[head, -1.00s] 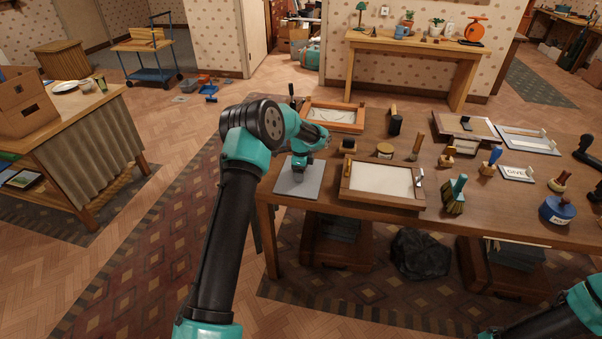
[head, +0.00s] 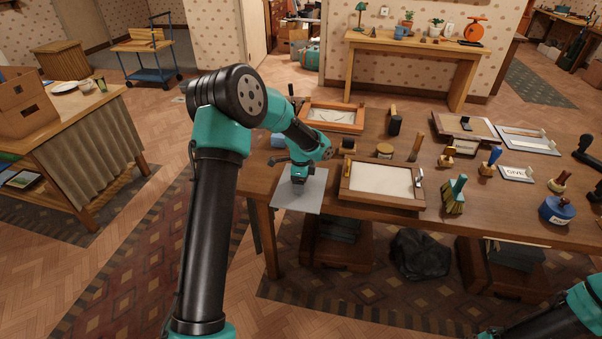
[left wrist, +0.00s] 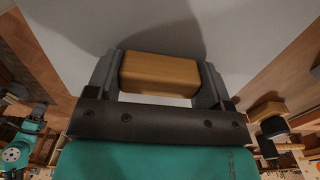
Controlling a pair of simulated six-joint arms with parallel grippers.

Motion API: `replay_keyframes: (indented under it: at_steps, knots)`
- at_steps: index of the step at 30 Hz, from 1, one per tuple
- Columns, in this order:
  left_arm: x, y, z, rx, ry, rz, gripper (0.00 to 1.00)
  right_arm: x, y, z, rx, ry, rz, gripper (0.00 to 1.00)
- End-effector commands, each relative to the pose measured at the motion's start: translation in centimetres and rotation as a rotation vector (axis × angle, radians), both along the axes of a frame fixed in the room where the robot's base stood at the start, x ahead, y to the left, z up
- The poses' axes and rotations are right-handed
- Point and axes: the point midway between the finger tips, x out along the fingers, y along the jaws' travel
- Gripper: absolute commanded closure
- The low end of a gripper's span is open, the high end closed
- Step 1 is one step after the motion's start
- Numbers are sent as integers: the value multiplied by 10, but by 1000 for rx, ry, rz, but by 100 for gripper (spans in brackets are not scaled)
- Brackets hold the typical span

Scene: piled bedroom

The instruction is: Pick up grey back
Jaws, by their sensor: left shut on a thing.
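The grey back is a flat light-grey square board (head: 309,197) at the left end of the long wooden table. A wooden block handle (left wrist: 158,72) stands on its face. My left gripper (head: 298,181) is over the middle of the board. In the left wrist view its fingers (left wrist: 158,78) are shut on the block from both sides, with the grey board (left wrist: 240,30) filling the area behind. The board reaches over the table's front left corner and looks raised off the top; the exact gap is hard to tell.
A framed cream panel (head: 381,179) lies just right of the board. An orange-framed tray (head: 333,117) lies behind it. Stampers, jars and a green brush (head: 454,196) crowd the table to the right. Open floor lies left of the table.

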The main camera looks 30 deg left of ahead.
Motion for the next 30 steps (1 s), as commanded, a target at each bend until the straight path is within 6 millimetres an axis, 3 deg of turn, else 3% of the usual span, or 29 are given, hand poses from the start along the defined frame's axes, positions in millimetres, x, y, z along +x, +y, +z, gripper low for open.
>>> replay_keyframes:
  at_steps: [3,10,30]
  knots:
    - [-19,-12,3,0,0,-2,53,0,0,0,0,0,0,57]
    - [-42,-26,5,0,-1,-1,53,0,0,0,0,0,0,57]
    - [-48,-30,5,-1,-1,1,53,0,0,0,0,0,0,57]
